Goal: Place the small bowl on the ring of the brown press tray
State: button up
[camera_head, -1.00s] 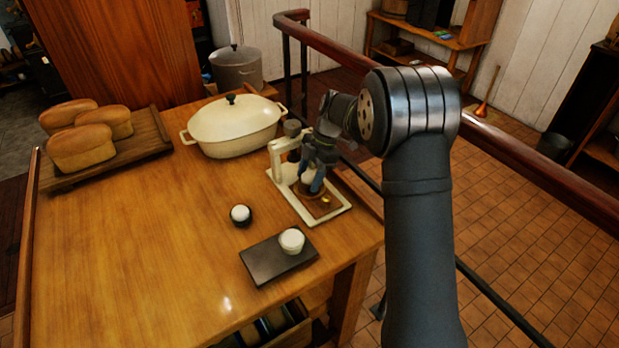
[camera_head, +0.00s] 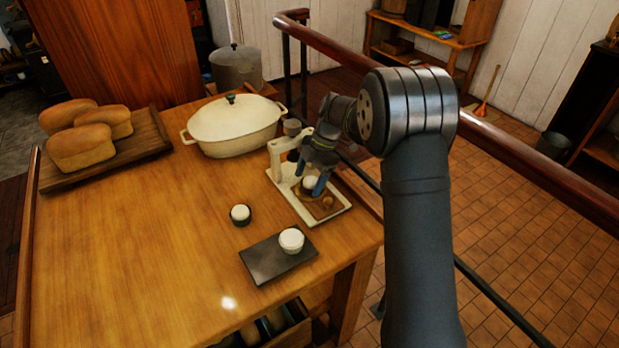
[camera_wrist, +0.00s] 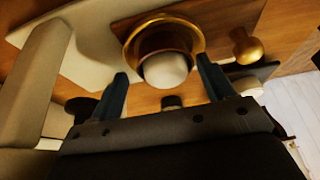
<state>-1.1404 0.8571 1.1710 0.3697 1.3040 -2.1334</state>
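The small bowl (camera_head: 309,183), with a rounded white top, is at the brown press tray; the wrist view shows its brown rim and white top (camera_wrist: 165,69). The brass ring (camera_wrist: 190,22) of the tray shows behind and around its far side; the bowl overlaps its near edge. I cannot tell whether it sits fully level on the ring. The brown tray surface (camera_head: 322,208) lies in a cream press base (camera_head: 338,212). My gripper (camera_head: 308,185) is over the tray, its blue fingers on either side of the bowl. In the wrist view, the fingers (camera_wrist: 161,66) stand apart with gaps beside the bowl.
A cream press post (camera_head: 275,162) stands left of my gripper, and a brass knob (camera_head: 327,201) is on the tray. A dark cup (camera_head: 240,214) with a white top, a dark slab (camera_head: 262,266) bearing a white bowl (camera_head: 291,240), and a cream casserole (camera_head: 235,128) are nearby.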

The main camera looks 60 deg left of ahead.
jog(key=v, duration=1.2)
jog(key=x, duration=1.2)
jog(key=shift+s+f, duration=0.1)
jog(key=shift+f, duration=0.15)
notch_tip(320, 180, up, 3)
jog(key=shift+f, duration=0.2)
jog(key=shift+r, duration=0.7)
